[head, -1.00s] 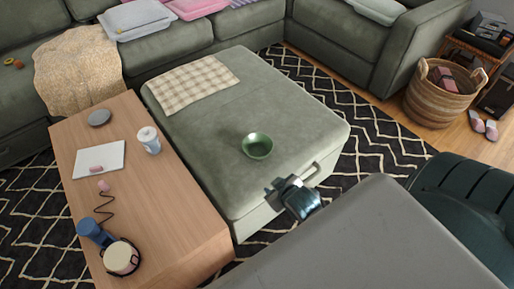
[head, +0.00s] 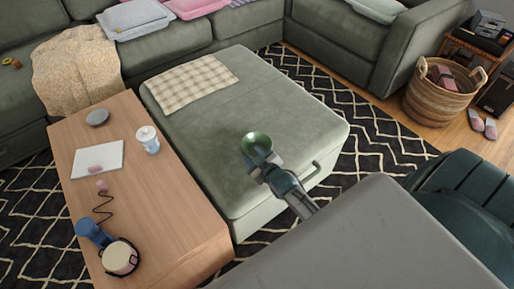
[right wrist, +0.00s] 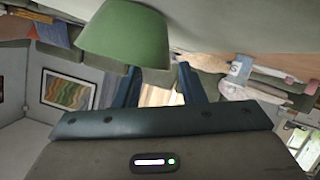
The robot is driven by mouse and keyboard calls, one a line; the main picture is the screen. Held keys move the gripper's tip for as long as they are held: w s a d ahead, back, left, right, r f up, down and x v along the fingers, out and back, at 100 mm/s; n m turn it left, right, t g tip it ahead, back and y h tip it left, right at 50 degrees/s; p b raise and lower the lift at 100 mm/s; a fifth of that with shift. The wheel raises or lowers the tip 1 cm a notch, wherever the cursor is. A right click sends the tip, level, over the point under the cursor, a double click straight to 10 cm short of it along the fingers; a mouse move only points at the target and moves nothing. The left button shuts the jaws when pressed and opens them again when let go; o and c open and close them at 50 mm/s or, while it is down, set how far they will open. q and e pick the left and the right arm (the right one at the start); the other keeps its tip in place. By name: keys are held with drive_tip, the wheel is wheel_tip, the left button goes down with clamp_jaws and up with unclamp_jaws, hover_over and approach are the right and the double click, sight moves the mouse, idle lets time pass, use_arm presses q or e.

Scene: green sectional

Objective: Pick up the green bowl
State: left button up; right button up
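The green bowl (head: 257,140) sits on the grey-green ottoman (head: 213,120), near its front right part. My right gripper (head: 263,158) is at the bowl's near side, with its fingers apart. In the right wrist view, which is upside down, the bowl (right wrist: 125,38) fills the upper left. The two dark fingers of the gripper (right wrist: 159,84) stand apart there, with the left one overlapping the bowl's rim. I cannot tell whether it touches. My left gripper is not in view.
A checked cloth (head: 193,84) lies on the ottoman's far left. A wooden table (head: 150,195) at left holds a white cup (head: 148,140), headphones and a tablet. The ottoman around the bowl is clear. A wicker basket (head: 435,98) stands at right.

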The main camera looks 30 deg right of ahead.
sight(243, 148)
drive_tip(key=x, duration=0.5)
drive_tip(key=shift+a+r, duration=0.1)
drive_tip(key=shift+a, duration=0.25)
clamp_jaws()
drive_tip(key=shift+r, duration=0.15)
